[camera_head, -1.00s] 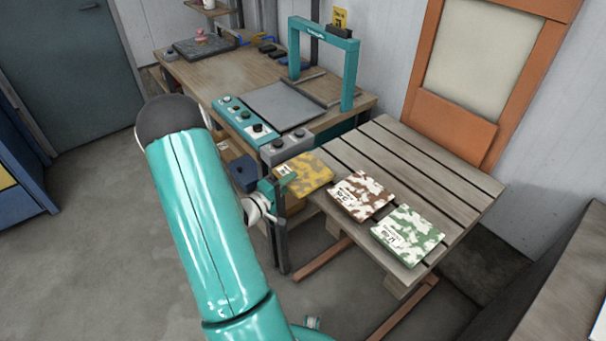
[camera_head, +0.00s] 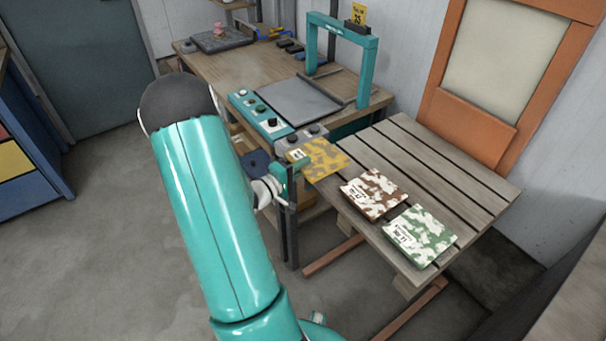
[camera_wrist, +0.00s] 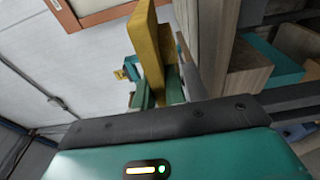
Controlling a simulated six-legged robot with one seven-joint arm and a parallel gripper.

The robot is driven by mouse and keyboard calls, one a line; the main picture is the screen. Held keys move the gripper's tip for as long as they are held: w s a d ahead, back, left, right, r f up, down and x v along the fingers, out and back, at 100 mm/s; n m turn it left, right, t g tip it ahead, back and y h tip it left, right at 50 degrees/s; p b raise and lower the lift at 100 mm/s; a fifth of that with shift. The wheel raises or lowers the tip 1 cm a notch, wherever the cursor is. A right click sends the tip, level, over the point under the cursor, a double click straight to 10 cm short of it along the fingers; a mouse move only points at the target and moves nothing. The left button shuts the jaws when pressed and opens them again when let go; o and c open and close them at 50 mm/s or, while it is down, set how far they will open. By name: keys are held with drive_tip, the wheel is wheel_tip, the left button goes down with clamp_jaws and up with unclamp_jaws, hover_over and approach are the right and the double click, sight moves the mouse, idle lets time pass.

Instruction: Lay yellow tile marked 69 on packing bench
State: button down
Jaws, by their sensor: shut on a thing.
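My gripper (camera_head: 291,180) is shut on the yellow camouflage tile (camera_head: 322,158), which has a pale label; its number is too small to read. In the wrist view the tile (camera_wrist: 147,48) shows as a thick yellow slab between the fingers (camera_wrist: 160,92). In the head view the tile overlaps the left corner of a slatted wooden table (camera_head: 430,157); a gap below it cannot be judged. A wooden bench (camera_head: 213,83) with a teal arch (camera_head: 366,72), perhaps the packing bench, stands behind. The fingertips are partly hidden.
A brown-white tile (camera_head: 376,193) and a green-white tile (camera_head: 424,236) lie on the slatted table. A grey plate (camera_head: 300,103) and a teal control box (camera_head: 260,117) sit on the bench. The slatted table's far part is clear. The arch stands near the bench's right end.

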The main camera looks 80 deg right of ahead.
wheel_tip(320, 180, up, 6)
drive_tip(key=shift+f, duration=0.2)
drive_tip(key=w+a+n+t+h, duration=0.1)
drive_tip(key=w+a+n+t, duration=0.4)
drive_tip(key=w, duration=0.6)
drive_tip(key=w+a+n+t, duration=0.2)
drive_tip(key=w+a+t, duration=0.45)
drive_tip(key=w, duration=0.45)
drive_tip(key=w+a+n+t+h, duration=0.1)
drive_tip(key=w+a+n+t, duration=0.4)
drive_tip(key=w, duration=0.5)
drive_tip(key=w+a+n+t+y, duration=0.3)
drive_tip(key=w+a+y, duration=0.1)
drive_tip(key=a, duration=0.8)
drive_tip(key=w+a+n+t+y, duration=0.3)
drive_tip(key=w+a+t+y, duration=0.1)
drive_tip(key=a, duration=0.7)
drive_tip(key=w+a+n+t+y, duration=0.3)
drive_tip(key=w+a, duration=0.1)
drive_tip(key=a, duration=0.8)
drive_tip(key=shift+w+a+r+y, duration=0.25)
drive_tip(key=shift+w+a+y, duration=0.1)
drive_tip(key=shift+y, duration=0.05)
drive_tip(key=shift+t, duration=0.25)
